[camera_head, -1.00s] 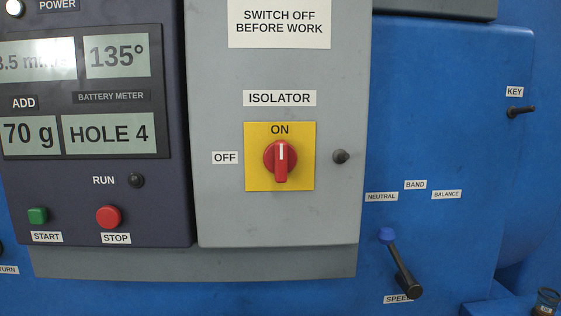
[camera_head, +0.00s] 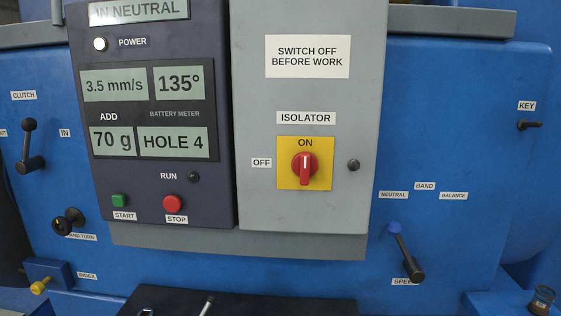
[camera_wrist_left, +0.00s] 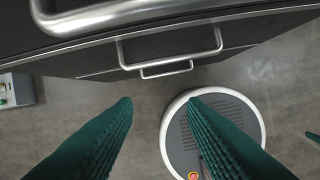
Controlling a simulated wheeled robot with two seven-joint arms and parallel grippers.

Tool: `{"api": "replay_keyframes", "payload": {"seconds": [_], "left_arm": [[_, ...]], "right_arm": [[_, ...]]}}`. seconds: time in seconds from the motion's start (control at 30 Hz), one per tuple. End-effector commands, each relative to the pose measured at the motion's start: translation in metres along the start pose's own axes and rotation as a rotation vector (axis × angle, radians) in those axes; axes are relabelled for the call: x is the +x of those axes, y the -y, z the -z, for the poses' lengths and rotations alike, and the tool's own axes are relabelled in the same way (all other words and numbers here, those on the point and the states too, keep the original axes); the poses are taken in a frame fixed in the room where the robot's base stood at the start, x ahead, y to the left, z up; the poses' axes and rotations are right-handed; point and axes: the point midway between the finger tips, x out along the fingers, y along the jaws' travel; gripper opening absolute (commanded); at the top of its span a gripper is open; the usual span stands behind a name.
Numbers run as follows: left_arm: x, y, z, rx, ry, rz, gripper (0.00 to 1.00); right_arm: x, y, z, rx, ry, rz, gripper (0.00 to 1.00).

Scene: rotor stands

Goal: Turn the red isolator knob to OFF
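The red isolator knob (camera_head: 305,168) sits on a yellow plate (camera_head: 321,183) on the grey cabinet door. Its white mark points up at the ON label (camera_head: 305,142). The OFF label (camera_head: 262,163) is to the left of the plate. Neither gripper shows in the head view, and nothing touches the knob there. In the left wrist view my left gripper (camera_wrist_left: 158,100) has two green fingers standing apart with floor between them. It is open and empty, and the knob is not in that view. My right gripper is not in view.
A dark panel (camera_head: 225,190) with a green START button (camera_head: 118,200) and red STOP button (camera_head: 172,204) adjoins the door. A speed lever (camera_head: 407,252) sticks out at lower right, a clutch lever (camera_head: 29,147) at left. A dark surface (camera_head: 260,303) lies below.

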Motion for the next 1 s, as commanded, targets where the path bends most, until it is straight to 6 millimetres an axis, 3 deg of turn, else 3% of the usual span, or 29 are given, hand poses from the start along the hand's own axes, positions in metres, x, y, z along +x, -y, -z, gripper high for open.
{"api": "replay_keyframes", "payload": {"seconds": [0.03,0.2,0.47,0.7,0.77,0.87,1.0], "left_arm": [[-0.019,0.0,-0.011,0.005,0.014,0.0,0.38],[-0.07,0.001,-0.038,0.031,0.048,0.002,0.38],[-0.156,0.004,-0.069,0.074,0.1,0.004,0.38],[-0.231,0.034,-0.151,0.354,0.266,0.007,0.38],[-0.237,0.043,-0.171,0.439,0.306,-0.001,0.38],[-0.262,0.06,-0.209,0.615,0.388,-0.032,0.38],[-0.309,0.089,-0.265,0.931,0.512,-0.133,0.38]], "right_arm": [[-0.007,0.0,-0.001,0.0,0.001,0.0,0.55],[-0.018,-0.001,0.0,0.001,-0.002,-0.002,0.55],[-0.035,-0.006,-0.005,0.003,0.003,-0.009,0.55],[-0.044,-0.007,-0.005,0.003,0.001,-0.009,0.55],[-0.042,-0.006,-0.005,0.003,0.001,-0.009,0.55],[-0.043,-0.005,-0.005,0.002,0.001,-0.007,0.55],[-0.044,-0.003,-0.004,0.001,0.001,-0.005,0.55]]}}
